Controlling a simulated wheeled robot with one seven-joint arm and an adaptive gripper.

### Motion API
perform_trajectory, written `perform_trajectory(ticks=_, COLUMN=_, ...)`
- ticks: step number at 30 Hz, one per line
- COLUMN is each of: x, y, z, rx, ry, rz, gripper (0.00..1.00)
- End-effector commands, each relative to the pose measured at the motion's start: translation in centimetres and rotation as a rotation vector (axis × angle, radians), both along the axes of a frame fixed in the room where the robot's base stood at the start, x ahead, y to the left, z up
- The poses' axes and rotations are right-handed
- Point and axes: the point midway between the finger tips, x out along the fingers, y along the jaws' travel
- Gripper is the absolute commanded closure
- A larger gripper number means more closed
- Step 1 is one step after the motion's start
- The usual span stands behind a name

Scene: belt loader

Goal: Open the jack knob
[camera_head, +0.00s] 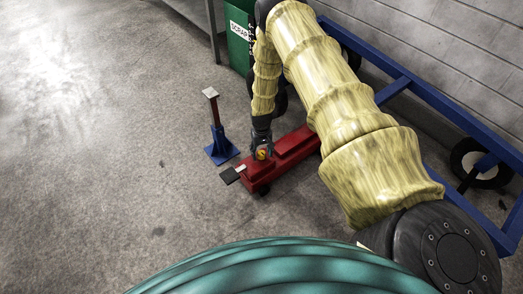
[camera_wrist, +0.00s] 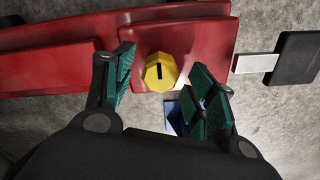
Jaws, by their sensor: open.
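The jack knob (camera_wrist: 160,72) is a yellow, many-sided knob with a dark slot mark on its face. It sits on the red floor jack (camera_wrist: 60,50), near the jack's end with the pedal. My gripper (camera_wrist: 165,88) is open, with a green-padded finger on either side of the knob in the wrist view. The fingers look apart from the knob; I cannot tell how deep they reach. In the head view the knob (camera_head: 261,154) shows small and yellow under my gripper (camera_head: 261,148), on top of the red jack (camera_head: 295,147).
A black pedal (camera_head: 230,175) sticks out from the jack's end. A blue jack stand (camera_head: 219,140) stands just left of it. A blue wheeled frame (camera_head: 420,95) lies along the wall at right. A green scrap bin (camera_head: 238,38) is behind. The floor at left is clear.

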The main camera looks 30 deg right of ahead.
Motion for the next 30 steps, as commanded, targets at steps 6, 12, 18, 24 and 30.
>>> perform_trajectory(ticks=6, x=0.1, y=0.0, z=3.4, rx=0.001, ry=-0.001, rz=0.000, gripper=0.44)
perform_trajectory(ticks=12, x=0.0, y=0.0, z=6.4, rx=0.000, ry=0.000, rz=0.000, gripper=0.44)
perform_trajectory(ticks=18, x=0.0, y=0.0, z=8.6, rx=0.001, ry=0.000, rz=0.000, gripper=0.44)
perform_trajectory(ticks=24, x=0.0, y=0.0, z=9.6, rx=0.000, ry=0.001, rz=0.000, gripper=0.44)
perform_trajectory(ticks=30, x=-0.1, y=0.0, z=9.7, rx=0.000, ry=0.001, rz=0.000, gripper=0.44)
